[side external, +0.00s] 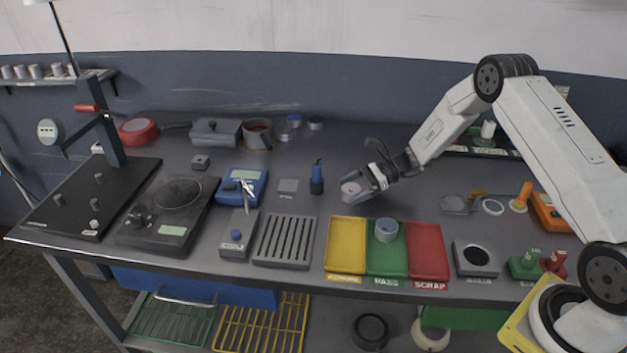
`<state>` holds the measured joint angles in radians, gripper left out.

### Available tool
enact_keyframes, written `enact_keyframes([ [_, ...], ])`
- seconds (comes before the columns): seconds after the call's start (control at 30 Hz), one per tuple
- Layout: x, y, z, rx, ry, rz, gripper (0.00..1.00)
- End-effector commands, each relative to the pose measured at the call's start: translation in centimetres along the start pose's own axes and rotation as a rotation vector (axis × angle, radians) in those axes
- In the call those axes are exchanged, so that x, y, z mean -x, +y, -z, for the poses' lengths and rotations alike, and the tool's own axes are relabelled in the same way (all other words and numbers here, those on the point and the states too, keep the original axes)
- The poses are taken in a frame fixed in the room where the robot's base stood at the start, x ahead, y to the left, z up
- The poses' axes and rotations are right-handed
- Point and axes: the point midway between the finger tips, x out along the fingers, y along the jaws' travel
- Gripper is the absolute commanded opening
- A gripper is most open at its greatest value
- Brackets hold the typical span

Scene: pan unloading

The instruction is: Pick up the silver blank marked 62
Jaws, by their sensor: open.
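My gripper (357,190) is low over the middle of the bench, behind the yellow tray, pointing left and down. Its jaws are open. A small silver disc with a pale pinkish top (350,187) shows at the fingertips, between or just beyond them; I cannot tell whether either finger touches it. Any number on it is too small to read, so I cannot confirm it as the blank marked 62. Another silver round piece (386,230) sits in the green tray marked PASS (388,262); no number is legible on it either.
A yellow tray (346,259) and a red SCRAP tray (426,262) flank the green one.

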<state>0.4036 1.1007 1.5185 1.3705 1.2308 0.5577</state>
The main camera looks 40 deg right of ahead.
Motion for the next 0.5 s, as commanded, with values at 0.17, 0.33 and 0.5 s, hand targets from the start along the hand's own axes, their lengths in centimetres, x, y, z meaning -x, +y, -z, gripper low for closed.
enact_keyframes([
  [0.17,-0.23,-0.01,-0.01,0.001,0.001,0.0,1.0],
  [0.33,-0.2,-0.01,-0.01,0.0,0.001,0.0,1.0],
  [0.5,-0.18,0.0,-0.01,0.0,0.001,0.0,1.0],
])
